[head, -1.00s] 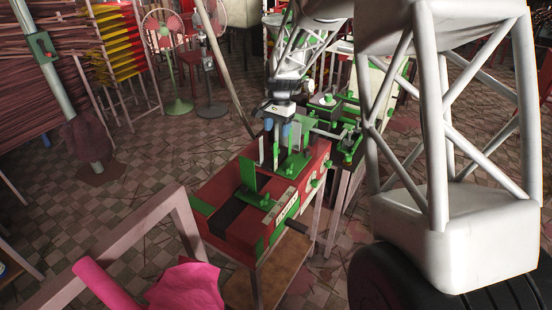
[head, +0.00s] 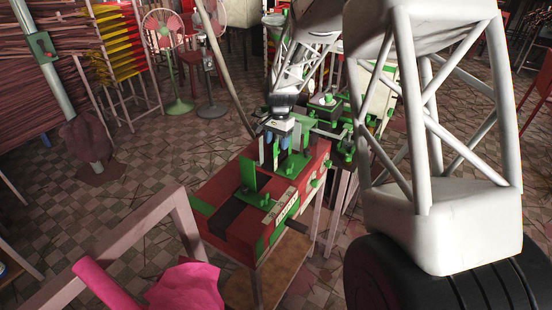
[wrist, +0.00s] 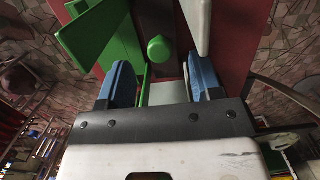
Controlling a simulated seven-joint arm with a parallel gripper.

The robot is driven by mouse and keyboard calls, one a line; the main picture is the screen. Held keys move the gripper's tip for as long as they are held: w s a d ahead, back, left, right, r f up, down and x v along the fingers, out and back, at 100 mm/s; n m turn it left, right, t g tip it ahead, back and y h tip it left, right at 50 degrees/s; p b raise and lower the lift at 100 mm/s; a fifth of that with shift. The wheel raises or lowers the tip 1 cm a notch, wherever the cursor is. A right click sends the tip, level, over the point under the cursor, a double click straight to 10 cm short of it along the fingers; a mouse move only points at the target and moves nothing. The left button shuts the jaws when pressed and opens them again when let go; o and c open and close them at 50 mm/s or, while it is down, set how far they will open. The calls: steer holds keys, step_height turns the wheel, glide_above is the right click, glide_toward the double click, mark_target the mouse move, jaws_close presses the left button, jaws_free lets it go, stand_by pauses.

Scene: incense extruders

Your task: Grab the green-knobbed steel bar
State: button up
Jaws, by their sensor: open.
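My gripper (wrist: 160,82) is open, with its two blue fingertips apart and nothing held between them. In the wrist view a round green knob (wrist: 158,48) shows between the fingers, slightly beyond the tips. I cannot clearly make out its steel bar there. In the head view my gripper (head: 276,142) hangs over the far part of the red and green extruder (head: 218,185), among its upright plates. The knob cannot be told apart in that view.
A green plate (wrist: 88,38) stands left of the fingers, and a pale upright plate (wrist: 197,22) stands to the right, close to the right finger. A second green and grey machine (head: 345,125) stands behind. A pink cloth (head: 188,288) lies in the near foreground.

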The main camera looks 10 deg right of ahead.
steer(key=shift+a+f, duration=0.1)
steer(key=shift+f, duration=1.15)
jaws_close()
